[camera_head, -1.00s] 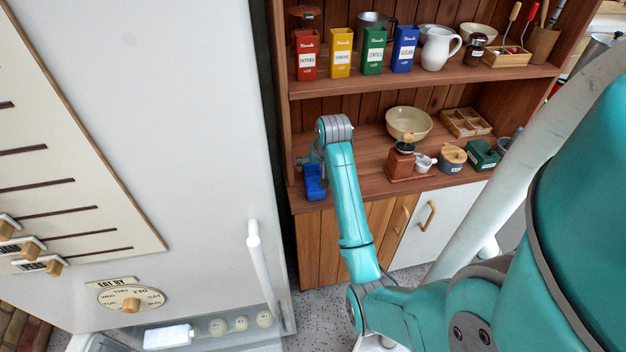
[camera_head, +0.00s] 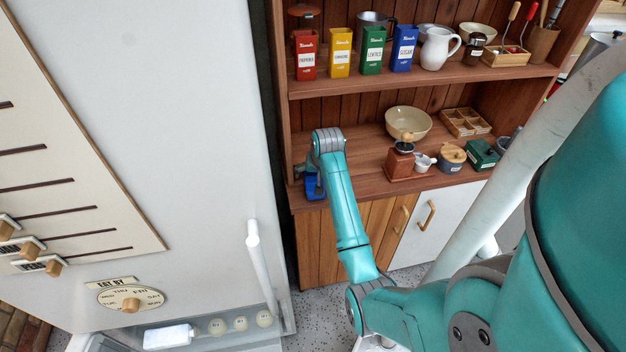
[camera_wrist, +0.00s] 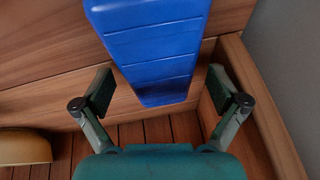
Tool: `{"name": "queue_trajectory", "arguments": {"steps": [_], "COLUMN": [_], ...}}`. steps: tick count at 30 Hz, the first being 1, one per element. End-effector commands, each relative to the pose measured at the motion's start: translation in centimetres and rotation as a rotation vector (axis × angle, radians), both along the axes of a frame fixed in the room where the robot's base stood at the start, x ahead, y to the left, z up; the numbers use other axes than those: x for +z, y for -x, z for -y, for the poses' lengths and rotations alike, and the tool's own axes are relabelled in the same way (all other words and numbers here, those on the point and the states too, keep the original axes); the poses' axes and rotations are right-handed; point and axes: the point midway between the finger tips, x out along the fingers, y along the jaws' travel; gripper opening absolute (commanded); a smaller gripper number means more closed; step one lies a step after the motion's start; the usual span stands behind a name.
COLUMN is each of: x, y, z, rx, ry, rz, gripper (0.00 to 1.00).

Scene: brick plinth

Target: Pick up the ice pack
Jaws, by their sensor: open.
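The ice pack, a blue block with ridges across it (camera_head: 315,187), is on the left end of the wooden cabinet's lower shelf. My arm's wrist partly hides it in the head view. In the wrist view the ice pack (camera_wrist: 155,45) reaches down from the top edge, with its near end between the finger pads. My gripper (camera_wrist: 158,92) is open, with one finger on each side of the ice pack. A gap shows between each pad and its sides. In the head view my gripper (camera_head: 310,178) is mostly hidden by the wrist.
The cabinet's side wall (camera_wrist: 262,105) runs close beside the right finger. A beige bowl (camera_head: 408,122), a coffee grinder (camera_head: 401,162) and a divided wooden tray (camera_head: 465,122) stand farther right on the shelf. A large white appliance (camera_head: 190,130) fills the left.

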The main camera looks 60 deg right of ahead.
Motion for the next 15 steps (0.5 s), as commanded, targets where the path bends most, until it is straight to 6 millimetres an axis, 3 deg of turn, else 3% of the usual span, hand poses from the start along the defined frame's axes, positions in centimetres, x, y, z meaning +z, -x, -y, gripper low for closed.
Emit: {"name": "queue_trajectory", "arguments": {"steps": [15], "x": [-0.49], "y": [0.01], "z": [-0.02], "rx": [0.000], "ry": [-0.001], "rz": [-0.001], "gripper": [0.97]}}
